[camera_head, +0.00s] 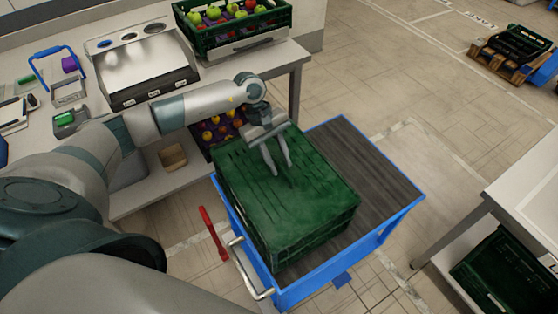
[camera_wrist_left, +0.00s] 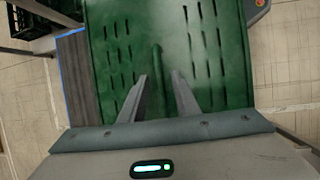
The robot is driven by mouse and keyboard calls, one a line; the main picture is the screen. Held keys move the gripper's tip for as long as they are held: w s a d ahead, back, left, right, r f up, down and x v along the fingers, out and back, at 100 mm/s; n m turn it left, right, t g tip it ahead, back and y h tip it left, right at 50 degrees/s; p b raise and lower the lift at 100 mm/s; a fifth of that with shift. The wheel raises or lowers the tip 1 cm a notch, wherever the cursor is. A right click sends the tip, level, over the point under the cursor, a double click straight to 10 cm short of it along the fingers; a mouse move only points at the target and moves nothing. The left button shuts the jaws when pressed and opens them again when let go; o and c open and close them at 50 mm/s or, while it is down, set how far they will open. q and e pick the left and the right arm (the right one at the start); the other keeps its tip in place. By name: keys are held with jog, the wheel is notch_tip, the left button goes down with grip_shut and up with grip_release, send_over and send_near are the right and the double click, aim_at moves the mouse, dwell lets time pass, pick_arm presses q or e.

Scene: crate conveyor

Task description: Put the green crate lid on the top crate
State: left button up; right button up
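The green crate lid (camera_head: 262,205), a flat slotted panel, lies on top of a green crate (camera_head: 318,232) on the blue cart. From here it looks about level and covers the crate's top; the exact seating of its edges is hard to tell. My left gripper (camera_head: 282,178) is over the lid's far part, fingers pointing down. In the left wrist view the lid (camera_wrist_left: 215,75) fills the middle, and the gripper's two fingers (camera_wrist_left: 158,76) stand apart, with a narrow raised green strip seen between them. Contact with the lid cannot be judged. My right gripper is not in view.
The blue cart (camera_head: 385,187) has bare dark deck right of the crate and a metal handle (camera_head: 250,270) in front. The worktable holds a scale (camera_head: 145,68) and a fruit crate (camera_head: 240,32). Another green crate (camera_head: 510,270) sits under the right table. Floor is open beyond the cart.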

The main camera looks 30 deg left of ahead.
pick_arm(q)
jog(key=shift+a+r, duration=0.1)
jog(key=shift+w+a+r+b, duration=0.1)
jog(key=shift+a+r+b, duration=0.05)
jog(key=shift+r+b, duration=0.15)
jog(key=s+b+v, duration=0.1)
jog(key=b+v, duration=0.3)
jog(key=v, duration=0.7)
jog(key=shift+w+b, duration=0.35)
jog(key=shift+w, duration=0.15)
jog(key=shift+r, duration=0.1)
